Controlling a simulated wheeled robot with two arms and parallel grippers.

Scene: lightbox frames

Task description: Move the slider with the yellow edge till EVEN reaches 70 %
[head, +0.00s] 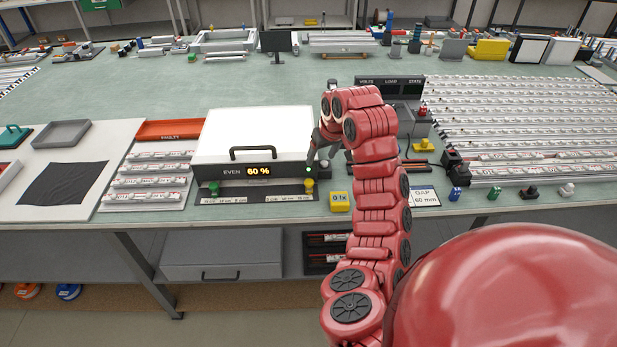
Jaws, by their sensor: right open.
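The light box (254,135) has a white lid with a black handle. Its front panel shows EVEN and an orange readout (258,171) of 60 % or 80 %; the first digit is too small to be sure. The slider with the yellow edge (309,186) stands at the right end of the scale strip below the panel. A green-edged slider (213,188) stands at the left end. My right gripper (317,162) is open, just above and behind the yellow slider, by the panel's right end. Any contact cannot be told. My left gripper is not in view.
A yellow 0.1x block (340,202) sits right of the scale strip. A GAP 60 mm card (424,196) lies farther right. Rows of strips fill the table at right.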

